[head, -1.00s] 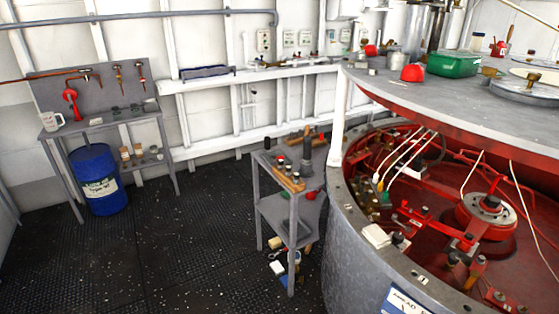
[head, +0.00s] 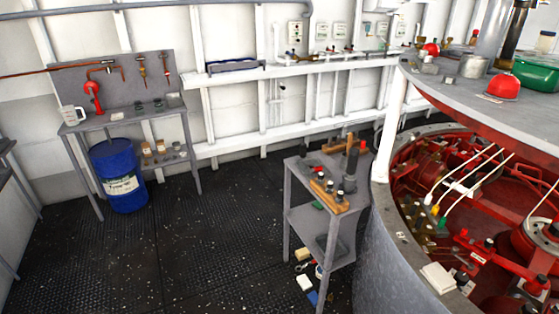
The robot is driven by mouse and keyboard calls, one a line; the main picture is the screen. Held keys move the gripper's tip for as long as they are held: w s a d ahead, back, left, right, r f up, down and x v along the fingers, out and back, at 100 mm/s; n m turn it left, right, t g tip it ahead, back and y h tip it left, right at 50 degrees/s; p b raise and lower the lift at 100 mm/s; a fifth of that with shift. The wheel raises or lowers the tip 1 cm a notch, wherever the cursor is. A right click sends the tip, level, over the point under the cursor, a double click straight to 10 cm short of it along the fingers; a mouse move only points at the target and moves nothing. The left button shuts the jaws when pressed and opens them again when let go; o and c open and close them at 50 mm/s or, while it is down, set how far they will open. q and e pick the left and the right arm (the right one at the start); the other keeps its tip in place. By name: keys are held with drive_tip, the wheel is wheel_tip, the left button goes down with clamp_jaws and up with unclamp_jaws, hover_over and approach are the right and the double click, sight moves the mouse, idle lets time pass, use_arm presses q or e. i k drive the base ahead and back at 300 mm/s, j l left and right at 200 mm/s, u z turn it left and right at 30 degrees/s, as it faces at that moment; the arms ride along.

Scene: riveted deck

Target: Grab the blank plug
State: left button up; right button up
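I cannot tell which item is the blank plug; the small parts are too small to make out. A grey two-shelf stand (head: 298,172) is right of centre, beside the big round tank. On its top, a wooden rack (head: 331,203) holds several small dark and pale pieces. A second wooden piece (head: 335,149) lies behind it, with a dark upright cylinder (head: 350,172) and a small red item nearby. Neither of my grippers is in view.
The round tank (head: 377,250) with red machinery inside fills the right side, its grey tabletop (head: 450,88) overhanging. A blue drum (head: 119,178) stands under the workbench (head: 103,124) at left. Loose items (head: 305,283) lie at the stand's foot. The dark deck (head: 215,240) between is open.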

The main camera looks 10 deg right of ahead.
sight(319, 169)
drive_tip(key=i+j+u, duration=0.25)
drive_tip(key=i, duration=0.5)
drive_tip(key=i+u, duration=0.2)
drive_tip(key=i, duration=0.6)
drive_tip(key=i+j+z, duration=0.1)
drive_tip(key=i+z, duration=0.4)
drive_tip(key=i+j+z, duration=0.2)
drive_tip(key=i+z, duration=0.25)
drive_tip(key=i+j+z, duration=0.25)
drive_tip(key=z, duration=0.25)
drive_tip(key=i+j+z, duration=0.2)
drive_tip(key=j+z, duration=0.3)
drive_tip(key=i+j+z, duration=0.15)
drive_tip(key=j+z, duration=0.35)
drive_tip(key=j, duration=0.2)
